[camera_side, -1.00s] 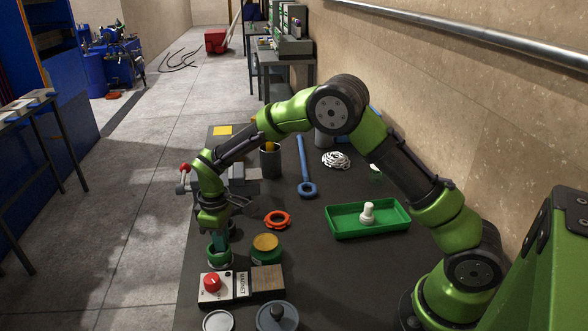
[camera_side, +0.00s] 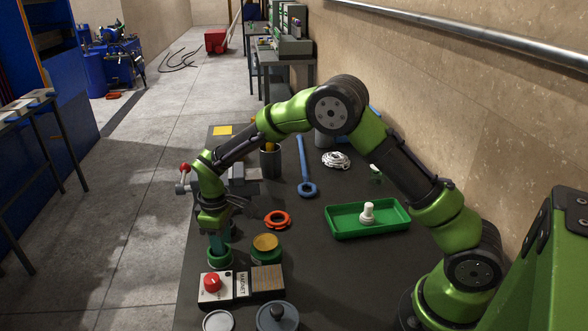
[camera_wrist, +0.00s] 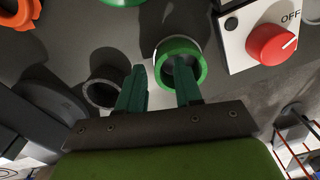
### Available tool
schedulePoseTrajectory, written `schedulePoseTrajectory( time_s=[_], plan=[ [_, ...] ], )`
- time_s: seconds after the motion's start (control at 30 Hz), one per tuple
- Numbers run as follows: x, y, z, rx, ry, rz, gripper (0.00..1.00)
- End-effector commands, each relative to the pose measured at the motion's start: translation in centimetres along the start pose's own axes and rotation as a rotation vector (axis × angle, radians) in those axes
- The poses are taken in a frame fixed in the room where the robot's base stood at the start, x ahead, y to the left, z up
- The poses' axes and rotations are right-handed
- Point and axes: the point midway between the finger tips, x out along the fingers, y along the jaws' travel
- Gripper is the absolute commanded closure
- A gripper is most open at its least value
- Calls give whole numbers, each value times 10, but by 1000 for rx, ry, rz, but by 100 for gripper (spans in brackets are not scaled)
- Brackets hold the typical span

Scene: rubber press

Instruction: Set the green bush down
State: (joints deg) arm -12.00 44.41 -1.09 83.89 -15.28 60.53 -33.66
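The green bush (camera_side: 219,261) is a short green ring, upright beside the magnet box in the side view. It looks to rest on the dark bench top. In the wrist view the bush (camera_wrist: 198,66) shows its open bore facing me. My gripper (camera_side: 218,243) points down right over it. In the wrist view my gripper (camera_wrist: 160,75) has one teal finger at the bore and the other just outside the wall. The fingers are apart, with a gap that looks wider than the wall. Any contact at the fingertips is hard to see.
The magnet box (camera_side: 240,285) with its red knob stands close in front. A green pot with a yellow top (camera_side: 266,247) is just right of the bush. An orange ring (camera_side: 278,220) lies behind. A dark ring-shaped thing (camera_wrist: 103,88) shows beside the fingers.

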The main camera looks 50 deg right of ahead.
Motion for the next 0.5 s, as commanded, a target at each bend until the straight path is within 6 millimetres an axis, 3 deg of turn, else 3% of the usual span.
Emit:
schedulePoseTrajectory(
  time_s=[0.5],
  plan=[
    [-100, 0, -1, 0, 4, 1, 65]
  ],
)
